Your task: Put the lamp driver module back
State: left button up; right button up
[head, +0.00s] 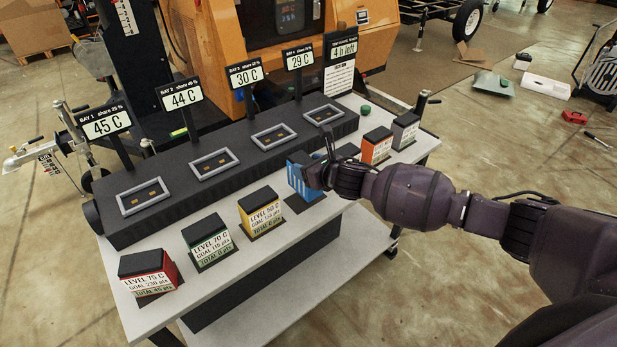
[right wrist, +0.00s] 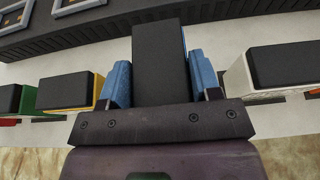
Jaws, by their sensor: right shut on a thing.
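A blue block with a white-lettered front (head: 303,180) is at the front of the white bench, over a dark pad (head: 305,202). I cannot tell whether it touches the pad, and its label is too small to read. My right gripper (head: 322,172) is shut on it from the right. In the right wrist view the block's dark top (right wrist: 160,60) lies between the two blue fingers. Behind it is a long dark unit (head: 238,152) with several grey-framed sockets, such as the one under the 30 C sign (head: 273,136); these look empty. My left gripper is not in view.
Red (head: 150,273), green (head: 209,242) and yellow (head: 260,212) blocks stand to the left along the white bench (head: 340,200). Orange (head: 376,146) and grey (head: 404,130) blocks stand to the right. Bay signs (head: 184,93) rise on posts behind the sockets.

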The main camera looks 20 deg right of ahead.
jog(key=shift+f+b, duration=0.3)
jog(key=shift+f, duration=1.5)
jog(key=shift+f, duration=0.15)
jog(key=o, duration=1.3)
